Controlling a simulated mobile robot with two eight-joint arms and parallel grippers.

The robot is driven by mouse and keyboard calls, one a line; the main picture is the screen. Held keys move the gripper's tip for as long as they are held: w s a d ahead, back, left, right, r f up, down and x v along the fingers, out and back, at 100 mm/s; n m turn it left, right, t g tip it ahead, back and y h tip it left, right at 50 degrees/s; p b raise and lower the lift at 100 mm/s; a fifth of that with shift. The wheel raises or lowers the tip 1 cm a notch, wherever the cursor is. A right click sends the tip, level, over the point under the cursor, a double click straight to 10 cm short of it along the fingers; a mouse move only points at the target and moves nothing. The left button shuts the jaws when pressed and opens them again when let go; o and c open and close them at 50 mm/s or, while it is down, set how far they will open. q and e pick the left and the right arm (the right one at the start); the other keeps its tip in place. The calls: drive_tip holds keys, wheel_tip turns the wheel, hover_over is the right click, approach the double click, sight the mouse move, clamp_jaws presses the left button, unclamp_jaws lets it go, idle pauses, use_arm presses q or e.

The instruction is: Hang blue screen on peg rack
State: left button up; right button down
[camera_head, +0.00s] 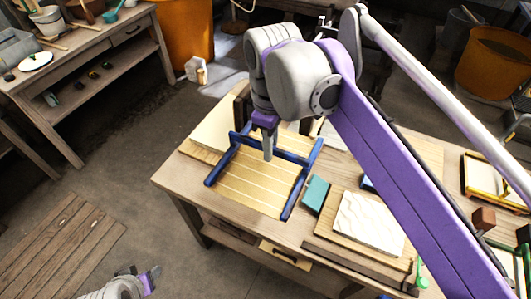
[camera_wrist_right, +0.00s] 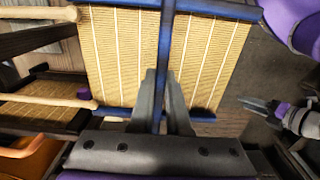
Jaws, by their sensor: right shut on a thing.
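The blue screen (camera_head: 290,203) has a blue frame and a pale slatted mesh; it shows at the table's left end in the head view and fills the top of the right wrist view (camera_wrist_right: 118,55). My right gripper (camera_head: 267,150) is shut on its blue middle bar, which runs between the fingers in the wrist view (camera_wrist_right: 163,92). Two pale wooden pegs (camera_wrist_right: 45,101) reach in from the left in the wrist view, their round ends near the screen's left corners. The rack is mostly hidden in the head view. My left gripper (camera_head: 140,277) is open and empty, low at the bottom left.
The wooden table (camera_head: 180,183) carries a teal block (camera_head: 315,193) and a white textured slab (camera_head: 368,222) on a board right of the screen. Another dark-framed screen (camera_wrist_right: 35,115) shows left in the wrist view.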

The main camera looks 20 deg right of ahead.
drive_tip(key=shift+w+d, duration=1.55)
drive_tip(key=shift+d, duration=0.25)
drive_tip(key=shift+w+d, duration=1.55)
drive_tip(key=shift+d, duration=0.25)
use_arm(q)
drive_tip(key=shift+w+r+p, duration=0.2)
drive_tip(key=shift+r+p, duration=0.15)
drive_tip(key=shift+r, duration=0.15)
drive_tip(key=shift+w+r+p, duration=0.2)
drive_tip(key=shift+r+p, duration=0.15)
drive_tip(key=shift+r, duration=0.1)
use_arm(e)
drive_tip(key=w+d, duration=0.4)
drive_tip(key=shift+d, duration=0.35)
use_arm(q)
drive_tip(key=shift+s+f+b, duration=0.2)
drive_tip(key=shift+f+b, duration=0.1)
drive_tip(key=shift+f, duration=0.15)
use_arm(e)
drive_tip(key=shift+f, duration=0.75)
drive_tip(key=c, duration=0.8)
unclamp_jaws()
